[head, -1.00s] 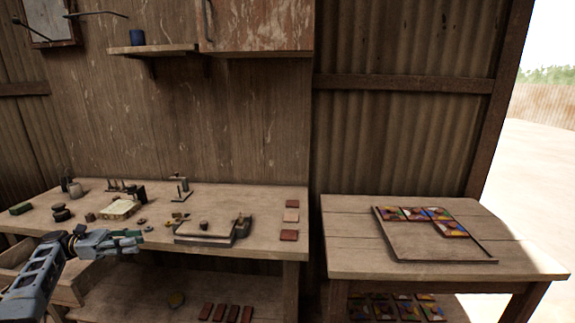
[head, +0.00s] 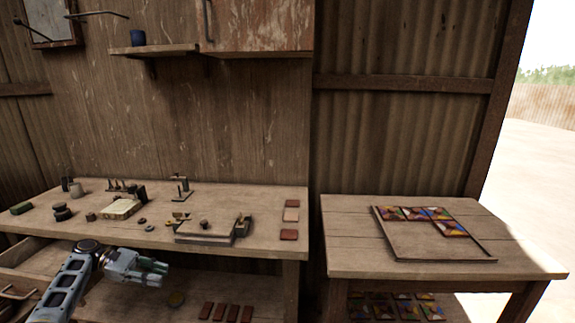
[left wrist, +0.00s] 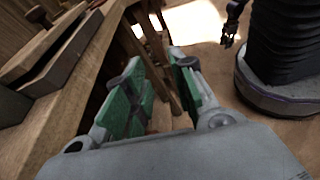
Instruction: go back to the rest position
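My left gripper (head: 158,272) is in front of the workbench, below the level of its top, pointing right in the head view. In the left wrist view its two green-padded fingers (left wrist: 160,78) stand apart with nothing between them. A dark hand that looks like my right gripper (left wrist: 228,38) hangs beside my black column at the top of the left wrist view. It is too small to tell whether it is open or shut.
The workbench (head: 262,208) holds a press (head: 205,232), small tools and tiles at its right end. An open drawer (head: 22,252) juts out left of my arm. A side table (head: 350,225) bears a tray (head: 405,245) with several patterned tiles.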

